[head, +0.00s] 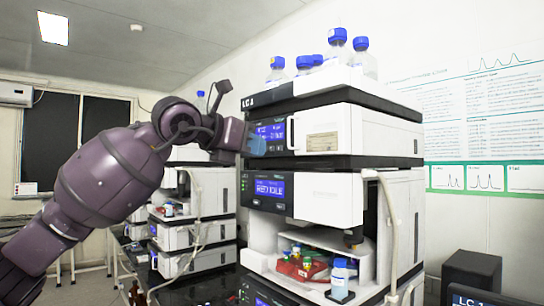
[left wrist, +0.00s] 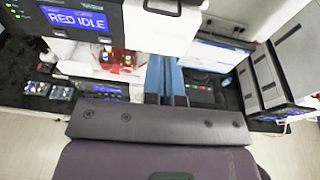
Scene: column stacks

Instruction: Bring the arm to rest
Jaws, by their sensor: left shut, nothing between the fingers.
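My left arm comes in from the left in the head view, and its gripper (head: 256,143) is raised in front of the upper module (head: 322,142) of the instrument stack labelled LC. The blue fingers are shut with nothing between them; they also show side by side in the left wrist view (left wrist: 165,80). In the head view they overlap the upper module's display; I cannot tell whether they touch it. The module below has a blue screen reading RED IDLE (head: 269,188), also visible in the left wrist view (left wrist: 76,18). My right gripper is not in view.
Several blue-capped bottles (head: 338,46) stand on top of the stack. A red tray of vials (head: 303,266) and a blue-capped bottle (head: 341,276) sit low in it. Another stack (head: 196,235) stands behind.

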